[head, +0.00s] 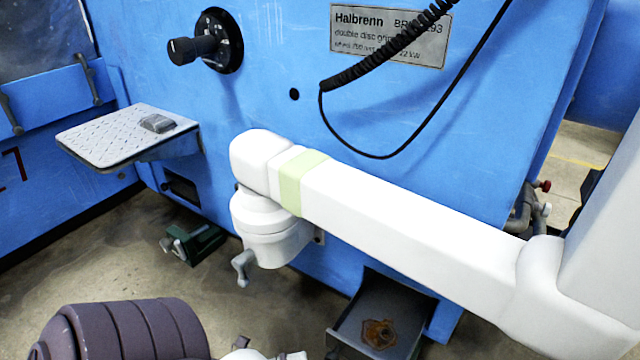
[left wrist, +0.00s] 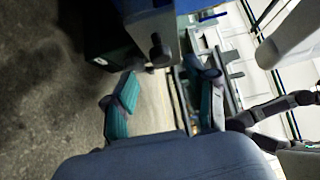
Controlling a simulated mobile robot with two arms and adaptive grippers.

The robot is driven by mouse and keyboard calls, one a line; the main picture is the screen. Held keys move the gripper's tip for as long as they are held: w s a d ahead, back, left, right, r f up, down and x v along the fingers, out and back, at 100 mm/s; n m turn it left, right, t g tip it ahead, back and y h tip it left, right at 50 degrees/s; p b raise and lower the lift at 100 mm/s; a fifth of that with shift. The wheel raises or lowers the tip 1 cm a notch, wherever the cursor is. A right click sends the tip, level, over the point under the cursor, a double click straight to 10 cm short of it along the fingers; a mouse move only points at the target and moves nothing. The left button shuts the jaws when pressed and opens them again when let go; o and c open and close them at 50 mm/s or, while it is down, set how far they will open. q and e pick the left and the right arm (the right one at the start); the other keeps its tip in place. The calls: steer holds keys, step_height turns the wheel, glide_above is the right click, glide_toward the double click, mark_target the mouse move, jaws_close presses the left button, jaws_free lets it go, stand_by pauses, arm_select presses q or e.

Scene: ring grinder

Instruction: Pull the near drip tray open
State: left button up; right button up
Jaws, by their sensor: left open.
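A grey metal tray (head: 385,312) with a brown oily stain sticks out of an opening low in the blue machine (head: 270,60) in the head view. The tray cannot be made out for certain there. My left gripper cannot be made out in the head view. My white right arm (head: 400,210) crosses in front of the machine; its gripper is not seen.
A ribbed dark cylinder (head: 125,332) fills the bottom left. A dark green clamp-like object (head: 195,243) is on the floor. A black coiled cable (head: 385,55) hangs across the machine's front. Bare floor shows at lower left.

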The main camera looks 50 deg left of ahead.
arm_select(q)
steer(key=v, duration=0.4)
steer(key=shift+s+a, duration=0.1)
stand_by(0.4)
